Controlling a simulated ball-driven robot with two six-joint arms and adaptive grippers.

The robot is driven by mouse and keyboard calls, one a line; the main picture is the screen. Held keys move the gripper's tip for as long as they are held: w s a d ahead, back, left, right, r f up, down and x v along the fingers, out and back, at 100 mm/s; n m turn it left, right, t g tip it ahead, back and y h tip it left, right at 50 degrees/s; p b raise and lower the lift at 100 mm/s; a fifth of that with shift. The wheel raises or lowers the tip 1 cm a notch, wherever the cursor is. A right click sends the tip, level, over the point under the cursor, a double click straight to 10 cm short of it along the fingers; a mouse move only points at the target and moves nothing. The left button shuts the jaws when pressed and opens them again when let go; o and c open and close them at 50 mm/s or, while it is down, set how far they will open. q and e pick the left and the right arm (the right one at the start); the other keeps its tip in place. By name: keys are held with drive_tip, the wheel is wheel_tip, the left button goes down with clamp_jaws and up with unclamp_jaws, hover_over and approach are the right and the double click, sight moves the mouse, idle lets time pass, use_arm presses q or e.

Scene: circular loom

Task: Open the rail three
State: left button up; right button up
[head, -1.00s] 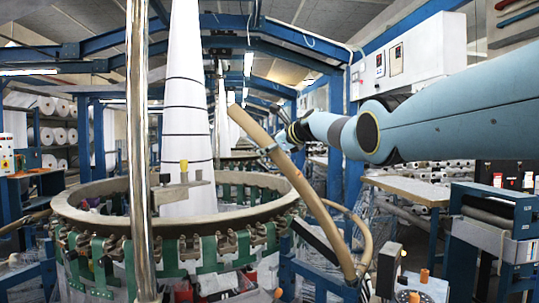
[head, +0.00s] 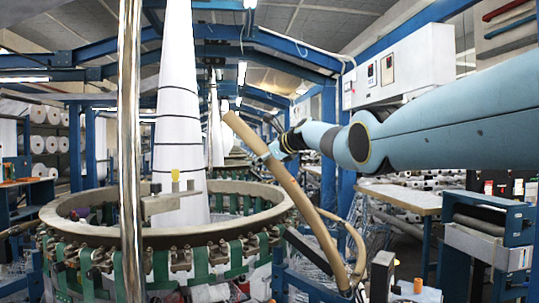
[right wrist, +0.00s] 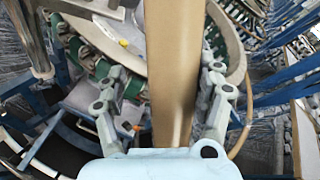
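Rail three appears to be the long tan rail (head: 290,188), which leans from upper left to lower right at the right side of the loom in the head view. My right gripper (head: 270,152) is at its upper part. In the right wrist view the rail (right wrist: 172,65) runs between the two fingers of my right gripper (right wrist: 168,85). The fingers are spread, with a gap seen at the left finger; contact at the right finger is unclear. The circular loom (head: 100,237) has a wide ring with green straps. My left gripper is out of view.
A chrome post (head: 130,150) stands in front of the loom. A tall white fabric cone (head: 178,110) rises from its middle. At the right are a table (head: 405,197) and a blue machine frame (head: 520,230). A curved tan tube (head: 357,240) stands beside the rail's lower end.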

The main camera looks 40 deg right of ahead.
drive_tip(key=shift+s+d+r, duration=0.1)
drive_tip(key=shift+s+d, duration=0.05)
drive_tip(key=shift+s, duration=0.4)
drive_tip(key=v, duration=1)
drive_tip(key=shift+s, duration=0.35)
